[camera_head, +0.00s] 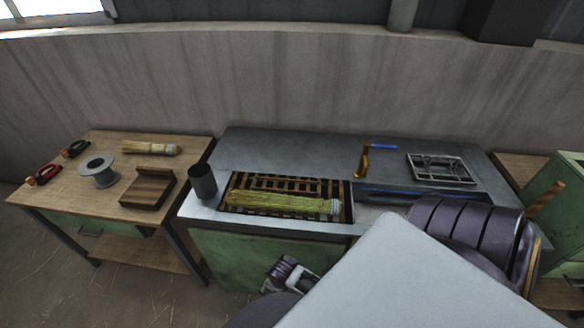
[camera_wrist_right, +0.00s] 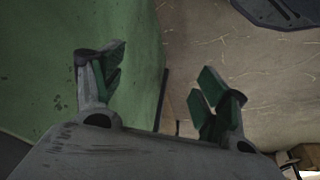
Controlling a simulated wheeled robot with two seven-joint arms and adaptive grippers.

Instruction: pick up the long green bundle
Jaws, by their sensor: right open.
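The long green bundle (camera_head: 275,202) lies across a slatted rack in the recess of the metal-topped bench, with a pale band near its right end. My right gripper's two fingers (camera_wrist_right: 165,72) are apart with nothing between them in the right wrist view. They are beside a green panel, with floor beyond. A grey and purple part of an arm (camera_head: 288,274) shows low in front of the bench in the head view, below the bundle and apart from it.
A dark cup (camera_head: 202,181) stands left of the recess. The left wooden table holds a shorter straw bundle (camera_head: 150,148), a grey spool (camera_head: 98,172), a wooden block (camera_head: 148,188) and pliers.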

